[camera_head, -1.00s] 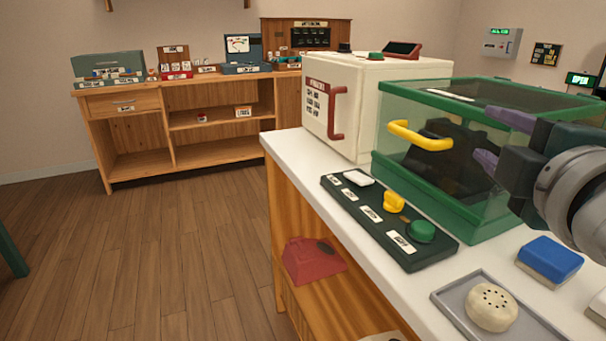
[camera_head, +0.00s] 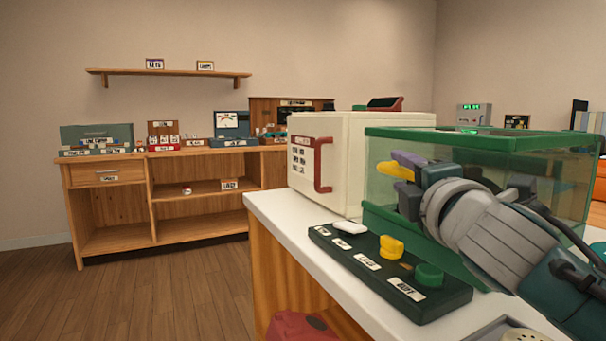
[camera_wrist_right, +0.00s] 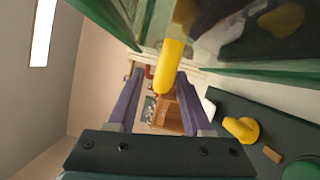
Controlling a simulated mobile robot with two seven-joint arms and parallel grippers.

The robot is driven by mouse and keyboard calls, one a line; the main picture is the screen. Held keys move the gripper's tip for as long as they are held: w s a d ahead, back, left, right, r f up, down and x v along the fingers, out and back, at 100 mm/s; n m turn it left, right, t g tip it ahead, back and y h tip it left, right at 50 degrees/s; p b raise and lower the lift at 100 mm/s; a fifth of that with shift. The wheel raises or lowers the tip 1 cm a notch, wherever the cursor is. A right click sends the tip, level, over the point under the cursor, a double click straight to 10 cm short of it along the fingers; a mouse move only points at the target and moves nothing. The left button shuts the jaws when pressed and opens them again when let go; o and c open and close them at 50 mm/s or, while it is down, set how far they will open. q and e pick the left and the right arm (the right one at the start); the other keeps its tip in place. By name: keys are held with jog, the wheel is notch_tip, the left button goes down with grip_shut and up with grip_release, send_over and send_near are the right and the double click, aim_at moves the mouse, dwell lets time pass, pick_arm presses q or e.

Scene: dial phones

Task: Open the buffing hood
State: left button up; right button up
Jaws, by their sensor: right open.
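The buffing hood (camera_head: 540,146) is a clear box with green edges on the white counter, and its top looks shut. Its yellow handle (camera_head: 394,170) sticks out from the front. My right gripper (camera_head: 402,165) is open at the handle, its purple fingers partly overlapping it in the head view. In the right wrist view the yellow handle (camera_wrist_right: 168,70) reaches between the two open fingertips (camera_wrist_right: 158,82). I cannot tell whether either finger touches it. My left gripper is not in view.
A dark green control panel (camera_head: 335,245) with a yellow knob (camera_head: 391,246) and a green button (camera_head: 429,275) lies in front of the hood. A cream cabinet with a red handle (camera_head: 323,165) stands beside it. A wooden bench (camera_head: 110,215) is farther back.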

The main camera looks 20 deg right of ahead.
jog(key=shift+w+d, duration=0.2)
jog(key=shift+w, duration=0.35)
grip_shut()
dwell(1.1)
